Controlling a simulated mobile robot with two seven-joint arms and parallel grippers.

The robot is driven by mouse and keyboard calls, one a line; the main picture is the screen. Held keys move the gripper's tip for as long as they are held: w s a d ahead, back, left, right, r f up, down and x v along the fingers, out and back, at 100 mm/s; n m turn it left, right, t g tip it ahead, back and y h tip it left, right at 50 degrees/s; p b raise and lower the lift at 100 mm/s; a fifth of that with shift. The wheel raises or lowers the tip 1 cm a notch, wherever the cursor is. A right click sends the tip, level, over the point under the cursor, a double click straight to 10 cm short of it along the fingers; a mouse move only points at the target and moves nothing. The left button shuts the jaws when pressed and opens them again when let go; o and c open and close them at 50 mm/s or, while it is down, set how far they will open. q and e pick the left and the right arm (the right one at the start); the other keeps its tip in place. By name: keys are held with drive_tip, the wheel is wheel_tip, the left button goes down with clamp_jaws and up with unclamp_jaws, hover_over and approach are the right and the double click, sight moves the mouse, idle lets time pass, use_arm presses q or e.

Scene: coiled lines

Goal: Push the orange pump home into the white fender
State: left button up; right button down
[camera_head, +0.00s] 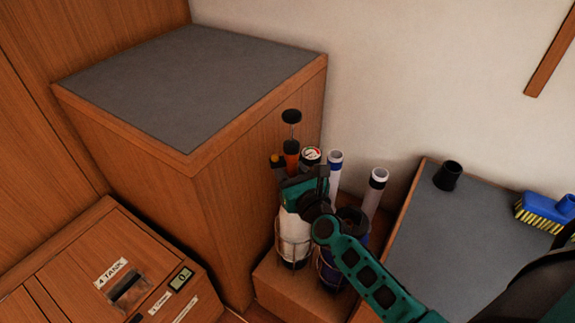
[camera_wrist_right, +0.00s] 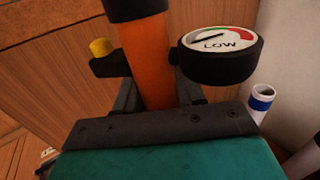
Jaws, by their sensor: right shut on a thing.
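The orange pump (camera_head: 291,148) stands roughly upright above the white fender, with its black handle (camera_head: 291,116) on top. In the right wrist view the orange barrel (camera_wrist_right: 147,60) stands between the two dark fingers of my right gripper (camera_wrist_right: 148,88), which is shut on it. A round gauge (camera_wrist_right: 219,52) reading LOW and a yellow-capped part (camera_wrist_right: 102,48) sit at the barrel's sides. The white fender (camera_head: 293,228) stands in a wire holder directly below my right gripper. My gripper hides the pump's lower end and the fender's top, so I cannot tell how they meet. My left gripper is out of view.
A dark blue fender (camera_head: 331,268) stands beside the white one, partly behind my arm. Two white tubes (camera_head: 335,172) (camera_head: 375,190) stand behind. A tall grey-topped wooden cabinet (camera_head: 190,80) is left. The grey counter (camera_head: 425,240) at right holds a black cup (camera_head: 448,176) and blue brush (camera_head: 543,212).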

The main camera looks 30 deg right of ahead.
drive_tip(key=c, duration=0.6)
unclamp_jaws()
drive_tip(key=shift+s+f, duration=0.1)
drive_tip(key=shift+s, duration=0.35)
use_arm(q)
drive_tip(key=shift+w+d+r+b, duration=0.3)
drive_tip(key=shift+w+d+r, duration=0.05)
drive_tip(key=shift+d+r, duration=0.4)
use_arm(e)
drive_tip(key=s, duration=1.2)
drive_tip(key=shift+a, duration=0.2)
